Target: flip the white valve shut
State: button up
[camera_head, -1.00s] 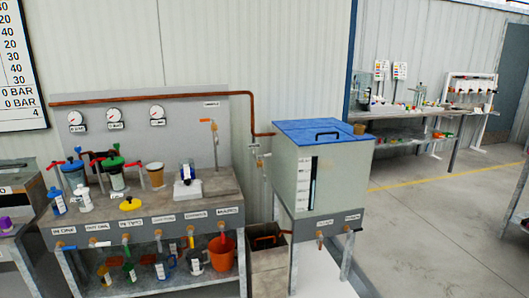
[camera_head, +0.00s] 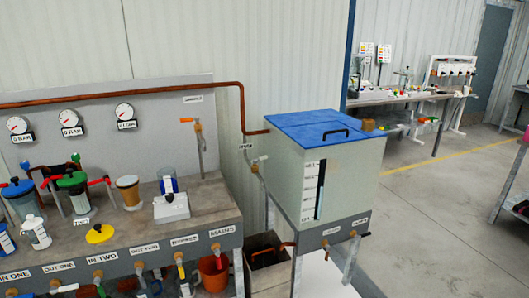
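A small valve with a white handle (camera_head: 262,158) sits on the pipe between the bench's back panel and the tank, under a small label. Its handle sticks out to the right, roughly level. It is small, so its exact setting is hard to tell. My gripper is not in view.
A tank with a blue lid (camera_head: 325,127) stands right of the valve, and a bin (camera_head: 268,275) stands on the floor below. The pump bench (camera_head: 215,205) at left carries pots, bottles and a row of labelled front valves. An orange-handled valve (camera_head: 198,128) is on the back panel. Floor at right is clear.

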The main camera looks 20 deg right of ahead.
aim_at(263, 158)
jog(key=z, duration=0.3)
jog(key=i, duration=1.1)
jog(key=z, duration=0.35)
jog(key=k, duration=0.6)
jog(key=u, duration=2.1)
